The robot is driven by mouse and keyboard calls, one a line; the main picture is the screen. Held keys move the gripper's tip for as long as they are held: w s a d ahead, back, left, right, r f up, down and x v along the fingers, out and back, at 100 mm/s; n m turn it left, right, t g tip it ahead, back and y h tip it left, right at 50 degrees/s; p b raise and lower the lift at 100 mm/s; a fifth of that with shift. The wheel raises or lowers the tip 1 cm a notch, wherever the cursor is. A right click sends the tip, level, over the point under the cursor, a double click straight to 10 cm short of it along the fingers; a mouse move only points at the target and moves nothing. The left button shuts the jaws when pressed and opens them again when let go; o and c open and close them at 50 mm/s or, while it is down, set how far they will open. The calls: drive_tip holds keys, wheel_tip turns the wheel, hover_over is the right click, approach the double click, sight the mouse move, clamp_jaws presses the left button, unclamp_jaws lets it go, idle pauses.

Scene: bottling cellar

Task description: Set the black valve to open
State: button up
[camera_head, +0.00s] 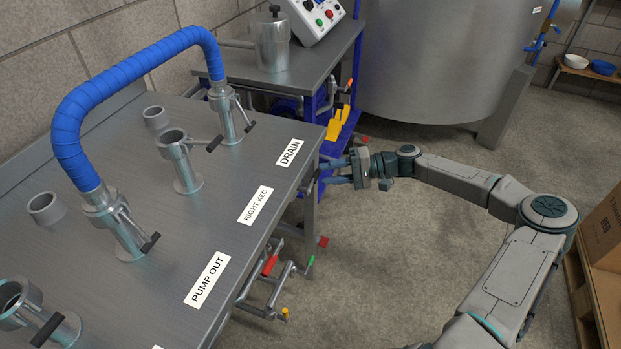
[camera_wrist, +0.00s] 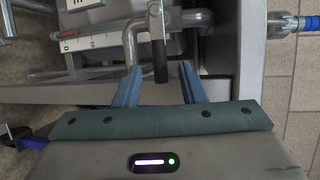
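A black valve handle (camera_wrist: 160,60) hangs from a metal stem in the wrist view, beside a bent pipe. In the head view a dark handle (camera_head: 311,182) shows at the right edge of the steel table, probably the same one. My gripper (camera_head: 326,172) is at that edge, its fingers pointing left toward the table. In the wrist view my gripper (camera_wrist: 160,70) is open, with the lower end of the black handle between its two fingertips. Gaps show on both sides, so no grip is visible. The valve body is mostly hidden in the head view.
The steel table (camera_head: 200,215) carries pipe stubs with black levers, a blue hose (camera_head: 130,68) and several labels. Below its edge are pipes with a red handle (camera_head: 270,265) and a green handle (camera_head: 311,260). A large tank (camera_head: 440,60) stands behind; floor is clear below my arm.

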drive_tip(key=a, duration=0.4)
drive_tip(key=a+f, duration=0.1)
drive_tip(key=shift+a+b, duration=0.3)
drive_tip(key=shift+a, duration=0.1)
clamp_jaws()
